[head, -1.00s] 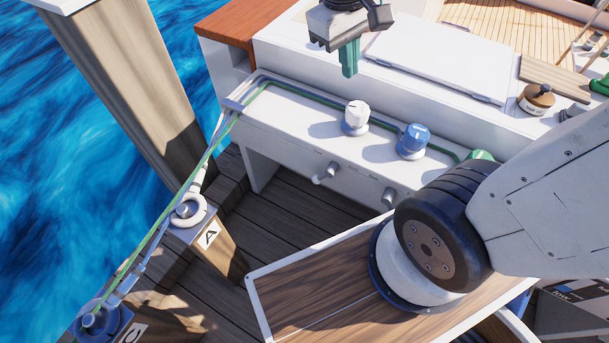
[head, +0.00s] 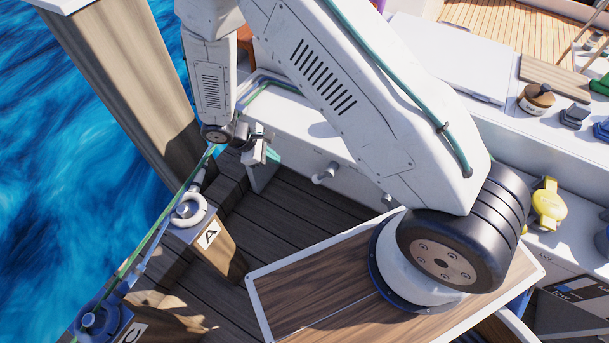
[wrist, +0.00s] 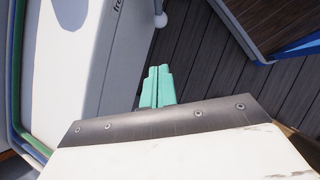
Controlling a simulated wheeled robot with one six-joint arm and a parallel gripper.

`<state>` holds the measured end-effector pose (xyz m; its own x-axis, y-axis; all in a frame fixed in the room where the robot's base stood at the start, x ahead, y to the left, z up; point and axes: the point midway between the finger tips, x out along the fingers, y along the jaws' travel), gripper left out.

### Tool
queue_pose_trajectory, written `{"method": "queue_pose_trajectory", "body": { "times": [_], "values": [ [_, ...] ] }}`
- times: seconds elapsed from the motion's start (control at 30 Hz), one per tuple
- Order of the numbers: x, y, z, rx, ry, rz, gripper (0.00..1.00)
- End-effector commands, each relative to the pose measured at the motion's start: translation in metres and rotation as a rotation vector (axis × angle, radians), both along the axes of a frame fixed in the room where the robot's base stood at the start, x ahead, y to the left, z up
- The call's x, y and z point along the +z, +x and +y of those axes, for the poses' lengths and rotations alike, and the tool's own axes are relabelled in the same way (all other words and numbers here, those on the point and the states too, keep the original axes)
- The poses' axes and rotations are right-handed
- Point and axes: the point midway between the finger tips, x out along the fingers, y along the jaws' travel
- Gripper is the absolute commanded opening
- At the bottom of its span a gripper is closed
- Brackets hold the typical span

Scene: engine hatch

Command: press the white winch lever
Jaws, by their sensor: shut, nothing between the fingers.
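The white lever (head: 325,173) sticks out of the front face of the white console in the head view, with a pale rounded end. Its rounded white end also shows near the top of the wrist view (wrist: 161,19). My gripper (head: 272,156) is in front of the console's left part, to the left of the lever and apart from it. In the wrist view its teal fingers (wrist: 157,72) are together and empty, pointing toward the lever's side of the console.
A post marked A (head: 210,235) and rope lines stand at the left. The wooden-topped board (head: 300,290) lies in front. Dark deck planks (head: 285,205) show free floor between console and board.

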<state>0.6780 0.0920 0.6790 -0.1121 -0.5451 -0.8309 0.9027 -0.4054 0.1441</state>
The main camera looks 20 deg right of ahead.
Motion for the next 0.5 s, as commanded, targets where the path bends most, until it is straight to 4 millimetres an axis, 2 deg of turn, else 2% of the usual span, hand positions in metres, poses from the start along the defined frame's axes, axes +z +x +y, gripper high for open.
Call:
{"method": "queue_pose_trajectory", "body": {
  "times": [0.03,0.13,0.5],
  "values": [
    [-0.012,-0.002,0.002,0.018,-0.004,0.012,0.00],
    [-0.024,-0.005,0.004,0.039,-0.007,0.023,0.00],
    [-0.027,-0.005,0.004,0.043,-0.009,0.026,0.00]
  ]
}}
